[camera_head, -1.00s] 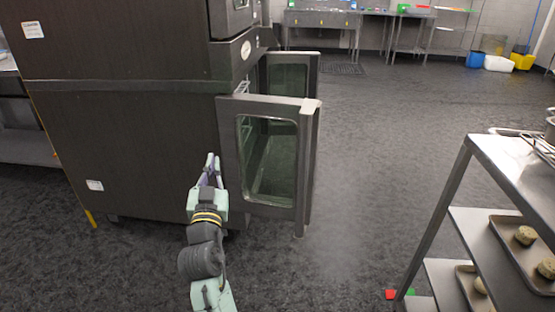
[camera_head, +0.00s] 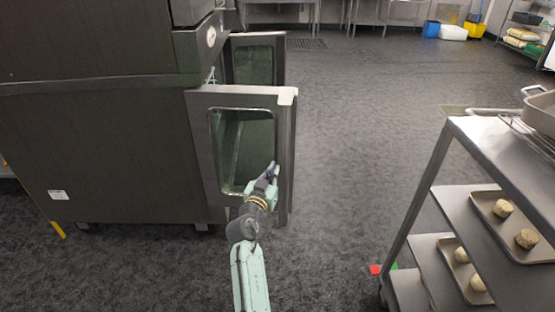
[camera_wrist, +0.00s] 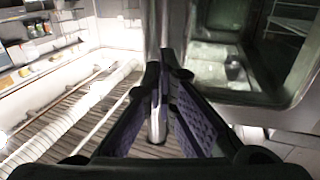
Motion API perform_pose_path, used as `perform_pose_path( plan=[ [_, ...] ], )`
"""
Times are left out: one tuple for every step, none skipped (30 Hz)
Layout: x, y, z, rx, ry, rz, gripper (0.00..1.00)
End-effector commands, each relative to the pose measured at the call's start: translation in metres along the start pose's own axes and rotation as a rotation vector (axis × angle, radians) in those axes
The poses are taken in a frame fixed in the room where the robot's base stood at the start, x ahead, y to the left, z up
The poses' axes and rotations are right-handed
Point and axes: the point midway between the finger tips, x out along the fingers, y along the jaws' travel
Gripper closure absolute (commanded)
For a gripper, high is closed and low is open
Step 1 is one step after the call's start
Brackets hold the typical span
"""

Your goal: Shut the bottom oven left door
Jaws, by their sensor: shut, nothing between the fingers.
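The bottom oven's left door (camera_head: 204,165) is the nearer of two open doors. It is a dark frame with a glass window, sticking out to the right from the oven's front edge. My gripper (camera_head: 272,168) is shut and empty, in front of the door's lower outer part, near its free edge. In the wrist view, the shut fingers (camera_wrist: 165,75) point at a vertical metal bar at the door's edge, with the windowed door (camera_wrist: 243,85) to the right. I cannot tell whether the fingers touch the door.
The second open door (camera_head: 282,60) stands behind the near one. The oven body (camera_head: 100,150) fills the left side. A metal rack (camera_head: 480,150) with trays of round food stands at the right. Grey floor between oven and rack is clear.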

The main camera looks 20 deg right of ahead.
Motion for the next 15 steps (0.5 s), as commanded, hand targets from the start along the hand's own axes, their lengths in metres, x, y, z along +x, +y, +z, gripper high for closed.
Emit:
perform_pose_path(
  plan=[
    [0.011,0.001,-0.004,-0.002,0.001,0.001,1.00],
    [0.017,0.001,-0.004,-0.001,0.001,0.001,1.00],
    [0.023,0.001,-0.004,-0.002,0.000,0.001,1.00],
    [0.027,0.000,-0.003,-0.002,0.000,0.000,1.00],
    [0.031,0.000,-0.003,-0.001,0.000,-0.001,1.00],
    [0.036,-0.001,-0.002,-0.001,0.000,-0.001,1.00],
    [0.038,-0.001,-0.002,-0.001,0.001,-0.001,1.00],
    [0.041,-0.001,-0.002,-0.001,0.000,-0.001,1.00],
    [0.043,0.000,-0.001,-0.001,0.000,-0.001,1.00],
    [0.045,0.000,-0.001,-0.001,0.001,-0.001,1.00],
    [0.046,0.000,-0.001,0.000,0.001,-0.001,1.00],
    [0.048,-0.001,-0.001,0.000,0.001,-0.001,1.00],
    [0.048,-0.001,-0.001,0.000,0.001,-0.002,1.00],
    [0.049,-0.001,0.000,0.000,0.001,-0.002,1.00],
    [0.049,-0.001,0.000,0.000,0.001,-0.002,1.00]
  ],
)
